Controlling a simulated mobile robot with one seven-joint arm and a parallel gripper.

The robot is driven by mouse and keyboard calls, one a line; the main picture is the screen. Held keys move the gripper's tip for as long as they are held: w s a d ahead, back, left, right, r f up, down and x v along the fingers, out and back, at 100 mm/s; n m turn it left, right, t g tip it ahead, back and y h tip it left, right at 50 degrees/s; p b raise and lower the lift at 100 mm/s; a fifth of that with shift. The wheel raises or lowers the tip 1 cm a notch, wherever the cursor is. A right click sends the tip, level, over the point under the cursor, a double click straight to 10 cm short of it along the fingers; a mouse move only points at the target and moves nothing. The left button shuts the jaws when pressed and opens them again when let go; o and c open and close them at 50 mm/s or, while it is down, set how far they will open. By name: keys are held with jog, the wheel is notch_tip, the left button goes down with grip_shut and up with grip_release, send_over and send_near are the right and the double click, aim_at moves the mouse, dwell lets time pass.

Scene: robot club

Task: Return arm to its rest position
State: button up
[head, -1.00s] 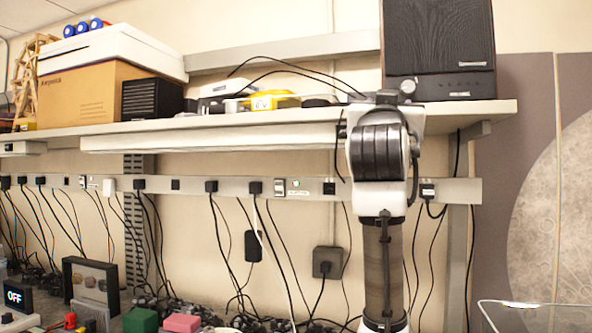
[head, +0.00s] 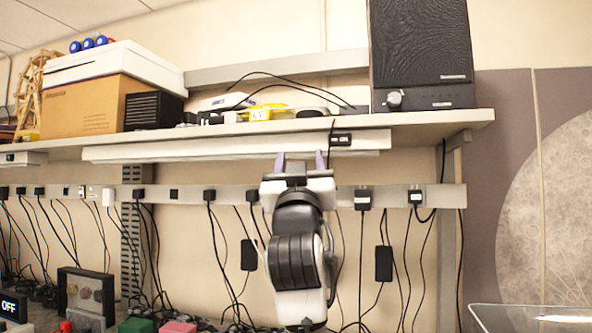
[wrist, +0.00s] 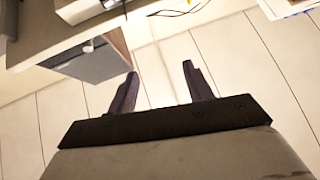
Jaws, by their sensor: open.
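My gripper (head: 300,160) shows in the head view in front of the power rail, just below the shelf's front edge, with its two fingers pointing up. The fingers stand apart with nothing between them. My arm rises from the bottom of the picture below it. In the wrist view my gripper (wrist: 160,80) is open and empty, with pale panels behind the fingers.
A wall shelf (head: 230,138) runs above my gripper, bearing a black speaker (head: 420,55), a cardboard box (head: 85,105) and a yellow device (head: 260,114). Cables hang from the power rail (head: 390,196). A green block (head: 136,325) and a pink block (head: 178,327) sit low at the left.

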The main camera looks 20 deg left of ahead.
jog(key=shift+s+a+f+y, duration=0.2)
jog(key=shift+s+a+y, duration=0.05)
jog(key=shift+y, duration=0.05)
dwell(0.4)
